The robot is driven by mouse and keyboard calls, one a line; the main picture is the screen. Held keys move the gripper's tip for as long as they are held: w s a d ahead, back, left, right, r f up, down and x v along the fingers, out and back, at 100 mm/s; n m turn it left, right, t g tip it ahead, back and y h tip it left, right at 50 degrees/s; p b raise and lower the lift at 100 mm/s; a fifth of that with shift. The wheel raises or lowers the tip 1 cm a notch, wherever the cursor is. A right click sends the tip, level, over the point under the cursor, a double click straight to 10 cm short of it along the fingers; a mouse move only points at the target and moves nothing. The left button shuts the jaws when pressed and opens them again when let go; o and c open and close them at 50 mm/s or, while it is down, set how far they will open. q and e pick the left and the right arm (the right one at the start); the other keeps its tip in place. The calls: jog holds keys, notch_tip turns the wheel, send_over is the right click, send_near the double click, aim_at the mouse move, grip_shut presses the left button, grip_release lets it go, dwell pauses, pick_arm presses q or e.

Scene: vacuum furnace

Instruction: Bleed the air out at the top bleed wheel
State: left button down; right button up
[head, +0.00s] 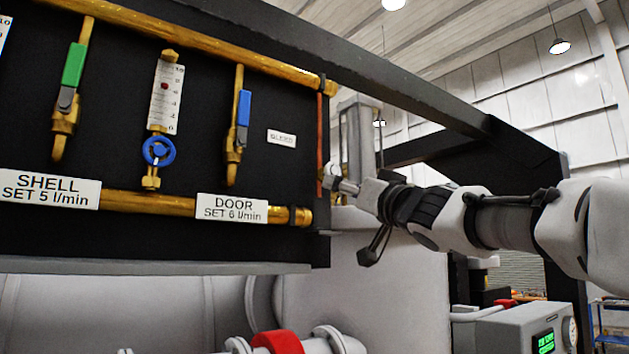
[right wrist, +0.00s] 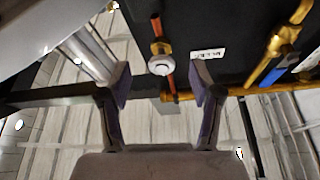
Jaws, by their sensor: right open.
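The bleed wheel is a small pale round knob (right wrist: 160,65) on a brass fitting of a thin copper tube, seen in the right wrist view. The copper tube (head: 320,130) runs down the panel's right edge in the head view. The white bleed label (head: 281,138) is beside it. My right gripper (head: 345,187) is at this edge, and its arm comes in from the right. In the right wrist view my open fingers (right wrist: 161,74) appear on either side of the knob, with nothing between them held. I cannot tell how near they are in depth. My left gripper is not in view.
The black panel (head: 110,130) carries brass pipes, a green lever valve (head: 73,66), a blue lever valve (head: 243,108) and a flow meter with a blue wheel (head: 158,151). A black frame beam (head: 420,100) passes above my right arm. A grey post (head: 358,135) stands behind my gripper.

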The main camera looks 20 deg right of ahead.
aim_at(335, 169)
notch_tip(335, 169, up, 4)
jog(key=shift+d+f+p, duration=0.15)
jog(key=shift+f+p, duration=0.05)
jog(key=shift+p, duration=0.85)
jog(key=w, duration=0.2)
jog(key=w+a+p, duration=0.1)
jog(key=w, duration=0.1)
jog(key=w+p, duration=0.1)
jog(key=shift+w+a+r, duration=0.35)
jog(key=shift+w, duration=0.05)
jog(key=shift+s, duration=0.3)
jog(key=shift+s+d+r, duration=0.1)
jog(key=shift+s+d, duration=0.05)
jog(key=shift+s, duration=0.1)
jog(key=shift+c, duration=1.3)
jog(key=c, duration=0.9)
